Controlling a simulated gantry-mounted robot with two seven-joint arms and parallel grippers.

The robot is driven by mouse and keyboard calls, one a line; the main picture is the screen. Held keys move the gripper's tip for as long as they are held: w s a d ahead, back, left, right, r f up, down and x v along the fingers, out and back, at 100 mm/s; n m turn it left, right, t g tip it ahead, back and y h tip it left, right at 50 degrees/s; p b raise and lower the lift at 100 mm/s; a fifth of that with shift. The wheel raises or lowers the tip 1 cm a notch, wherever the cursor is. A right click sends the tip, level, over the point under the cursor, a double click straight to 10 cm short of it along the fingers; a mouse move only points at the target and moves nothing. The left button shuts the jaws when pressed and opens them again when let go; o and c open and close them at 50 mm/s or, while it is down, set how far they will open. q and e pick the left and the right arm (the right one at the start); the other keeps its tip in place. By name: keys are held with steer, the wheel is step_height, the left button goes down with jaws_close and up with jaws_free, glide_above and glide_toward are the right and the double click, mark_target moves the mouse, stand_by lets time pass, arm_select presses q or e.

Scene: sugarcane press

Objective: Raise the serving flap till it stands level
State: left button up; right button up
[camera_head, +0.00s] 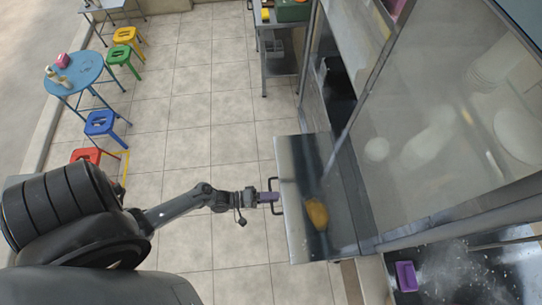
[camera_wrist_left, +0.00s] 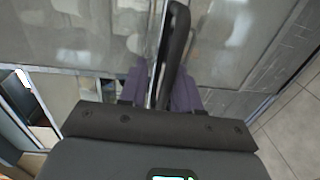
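The serving flap (camera_head: 290,215) is a grey, shiny panel jutting out from the cart's left side in the head view. It stands out over the tiled floor; its exact tilt is hard to judge. A dark bar handle (camera_head: 276,172) runs along its outer edge, and it also shows in the left wrist view (camera_wrist_left: 175,50). My left gripper (camera_head: 273,197) has purple fingers, one on each side of the handle, and looks shut on it. In the left wrist view my left gripper (camera_wrist_left: 160,92) hides the handle's lower part. My right gripper is out of view.
An orange-yellow shape (camera_head: 317,213) shows on the flap, perhaps a reflection. A purple item (camera_head: 406,276) lies on a dark surface at lower right. A blue table (camera_head: 75,72) and several coloured stools stand at left. Tiled floor (camera_head: 200,120) between is clear.

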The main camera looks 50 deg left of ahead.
arm_select(q)
steer(key=shift+f, duration=0.1)
stand_by(0.3)
steer(key=f+b+v, duration=0.1)
steer(key=v, duration=0.9)
steer(key=shift+s+a+r, duration=0.25)
steer(key=shift+s+r, duration=0.1)
steer(key=shift+r, duration=0.2)
steer(key=shift+r, duration=0.1)
